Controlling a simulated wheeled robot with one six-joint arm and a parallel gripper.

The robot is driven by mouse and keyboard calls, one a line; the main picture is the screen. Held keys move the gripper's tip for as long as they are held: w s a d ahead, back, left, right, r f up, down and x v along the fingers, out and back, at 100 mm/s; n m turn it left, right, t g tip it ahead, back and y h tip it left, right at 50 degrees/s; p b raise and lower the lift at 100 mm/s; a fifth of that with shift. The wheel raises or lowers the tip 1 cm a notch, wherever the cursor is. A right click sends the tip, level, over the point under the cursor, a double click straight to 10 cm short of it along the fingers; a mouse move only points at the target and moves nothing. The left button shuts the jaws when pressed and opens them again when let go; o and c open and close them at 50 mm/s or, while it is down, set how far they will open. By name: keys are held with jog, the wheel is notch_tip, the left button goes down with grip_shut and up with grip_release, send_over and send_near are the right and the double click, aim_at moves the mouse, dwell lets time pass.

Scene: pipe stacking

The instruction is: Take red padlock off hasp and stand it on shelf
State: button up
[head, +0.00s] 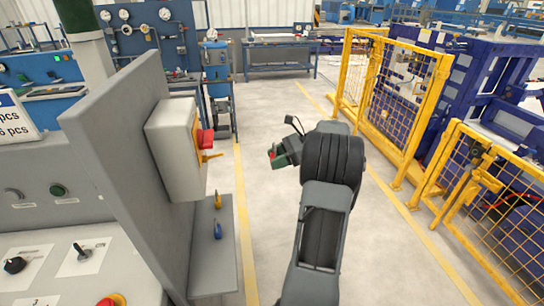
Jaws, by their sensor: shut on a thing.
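My gripper (277,157) is to the right of the grey switch box, out over the floor and apart from the box. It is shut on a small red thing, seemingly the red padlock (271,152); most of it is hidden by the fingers. The box (172,150) is fixed to a grey upright panel. On its right face are a red block (205,137), seemingly a switch handle, and a yellow lever-like piece (211,156), seemingly the hasp. The grey shelf (209,257) is below the box. A yellow padlock (218,199) and a blue padlock (218,231) stand on it.
The grey panel (115,150) rises at the left behind a control desk (70,270) with knobs and buttons. Yellow mesh fencing (400,95) closes off the right side. The floor (275,100) between is clear. The shelf has bare room around the two padlocks.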

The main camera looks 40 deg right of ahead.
jog(key=shift+s+d+p, duration=0.35)
jog(key=shift+d, duration=0.2)
jog(key=shift+s+d+p, duration=0.3)
jog(key=shift+d, duration=0.2)
